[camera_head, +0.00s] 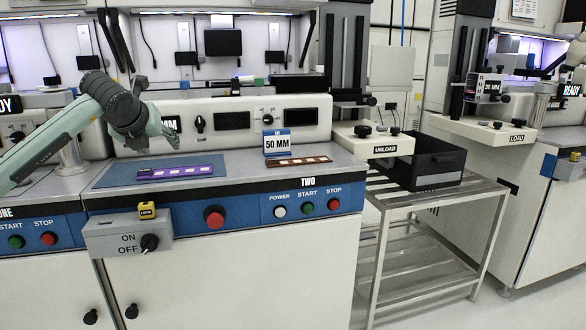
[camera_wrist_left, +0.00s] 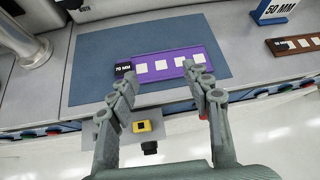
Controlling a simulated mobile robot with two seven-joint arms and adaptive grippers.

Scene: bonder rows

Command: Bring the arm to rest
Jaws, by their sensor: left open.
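My left arm comes in from the left in the head view, bent at a dark wrist joint. Its gripper (camera_head: 152,138) hangs over the left part of the machine marked TWO. In the left wrist view the left gripper (camera_wrist_left: 160,82) is open, with its two fingers apart and nothing between them. A purple strip (camera_wrist_left: 160,66) with white squares and a 70 MM label lies beyond the fingertips on a blue mat (camera_wrist_left: 98,58). The strip also shows in the head view (camera_head: 178,172). My right gripper does not show.
A black bin (camera_head: 433,158) stands on a metal rack (camera_head: 400,205) at right.

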